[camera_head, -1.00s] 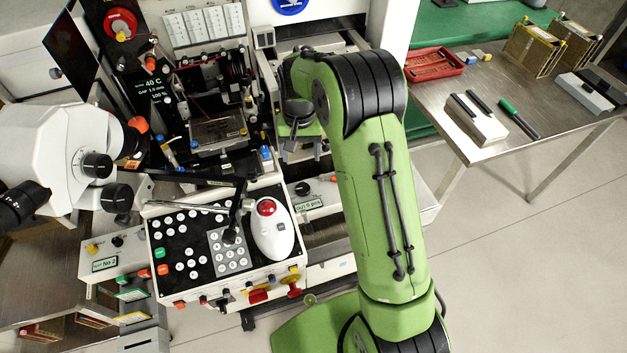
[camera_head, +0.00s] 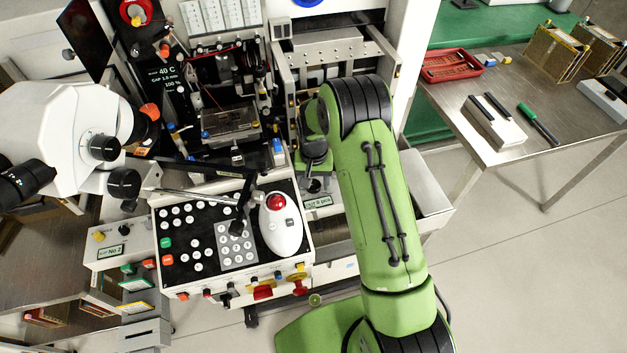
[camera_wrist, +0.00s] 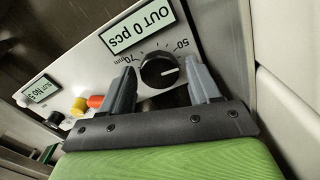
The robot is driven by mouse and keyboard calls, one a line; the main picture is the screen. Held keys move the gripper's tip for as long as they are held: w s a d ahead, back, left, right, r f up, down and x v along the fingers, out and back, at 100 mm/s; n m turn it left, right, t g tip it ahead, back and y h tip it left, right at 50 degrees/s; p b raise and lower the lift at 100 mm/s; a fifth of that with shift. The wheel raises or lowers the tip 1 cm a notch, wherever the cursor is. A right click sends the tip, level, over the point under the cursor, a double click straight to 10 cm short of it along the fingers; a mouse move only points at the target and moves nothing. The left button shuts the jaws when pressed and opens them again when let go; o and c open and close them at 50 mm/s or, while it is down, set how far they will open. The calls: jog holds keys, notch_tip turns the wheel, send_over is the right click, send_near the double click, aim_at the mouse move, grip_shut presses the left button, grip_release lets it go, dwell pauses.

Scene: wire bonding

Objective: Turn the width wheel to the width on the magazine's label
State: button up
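The width wheel (camera_wrist: 160,70) is a round black knob with a white pointer line on a pale panel, in the wrist view. Its printed scale shows "50" and "70 mm" near it; the exact setting is hard to read. My gripper (camera_wrist: 161,76) is open, with one grey finger on each side of the wheel and small gaps showing. I cannot tell how deep the fingers reach. In the head view my arm's end hangs over the same panel and largely hides the wheel. Brown magazines (camera_head: 552,52) stand on the right table; no width on a label is readable.
An "OUT 0 pcs" display (camera_wrist: 139,25) sits beside the wheel. Red, yellow and black knobs (camera_wrist: 96,102) and another small label (camera_wrist: 41,90) are along the panel. A keypad console (camera_head: 236,243) with a white mouse (camera_head: 281,229) stands left of my arm.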

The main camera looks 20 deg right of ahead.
aim_at(313, 184)
jog(key=c, duration=0.8)
jog(key=n+b, duration=0.1)
jog(key=n, duration=0.3)
jog(key=shift+n, duration=0.4)
jog(key=shift+c, duration=0.2)
jog(key=o, duration=1.1)
jog(key=shift+c, duration=0.2)
notch_tip(313, 184, up, 16)
jog(key=p, duration=0.2)
jog(key=shift+p, duration=0.35)
jog(key=shift+f, duration=0.1)
